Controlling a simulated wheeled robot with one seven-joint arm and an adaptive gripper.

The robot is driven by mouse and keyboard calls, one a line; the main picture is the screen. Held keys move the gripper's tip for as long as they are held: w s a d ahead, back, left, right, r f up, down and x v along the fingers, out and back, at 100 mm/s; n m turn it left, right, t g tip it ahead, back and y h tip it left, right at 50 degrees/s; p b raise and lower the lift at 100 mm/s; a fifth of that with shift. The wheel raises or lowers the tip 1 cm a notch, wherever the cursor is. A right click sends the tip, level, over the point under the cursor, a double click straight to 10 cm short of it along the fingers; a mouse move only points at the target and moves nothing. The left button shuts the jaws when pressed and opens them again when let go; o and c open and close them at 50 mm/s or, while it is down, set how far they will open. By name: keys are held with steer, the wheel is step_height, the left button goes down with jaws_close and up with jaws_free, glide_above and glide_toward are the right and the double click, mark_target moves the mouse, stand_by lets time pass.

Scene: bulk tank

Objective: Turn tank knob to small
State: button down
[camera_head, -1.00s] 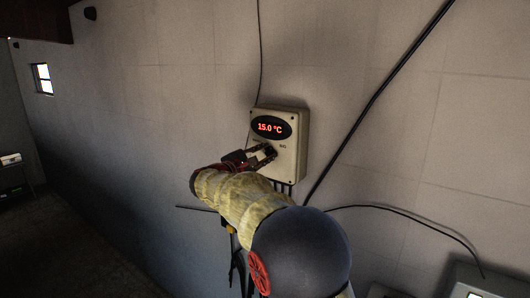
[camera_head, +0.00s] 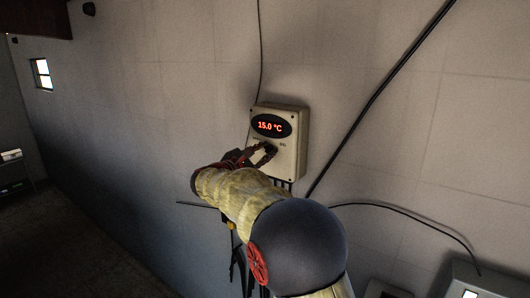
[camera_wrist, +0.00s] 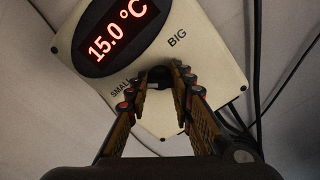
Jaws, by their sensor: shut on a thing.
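The cream control box (camera_head: 291,160) hangs on the wall and also fills the upper wrist view (camera_wrist: 215,60). Its oval display (camera_head: 271,126) reads 15.0 °C in red. Below the display is the dark tank knob (camera_wrist: 158,73), between the labels SMALL on the left and BIG on the right. My gripper (camera_head: 266,151) reaches the box face from the lower left. In the wrist view, my gripper's fingers (camera_wrist: 160,84) are on either side of the knob, shut on it. The knob's pointer direction is hidden.
Black cables (camera_wrist: 285,75) run down the wall beside and below the box. A thick dark pipe (camera_head: 377,97) slants across the wall to its right. Another pale box (camera_head: 480,283) is at the lower right. The wall left of the control box is mostly bare.

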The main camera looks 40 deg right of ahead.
steer(key=shift+f, duration=0.15)
steer(key=c, duration=1.6)
jaws_free()
steer(key=shift+o, duration=0.2)
steer(key=shift+a, duration=0.1)
steer(key=v, duration=1.2)
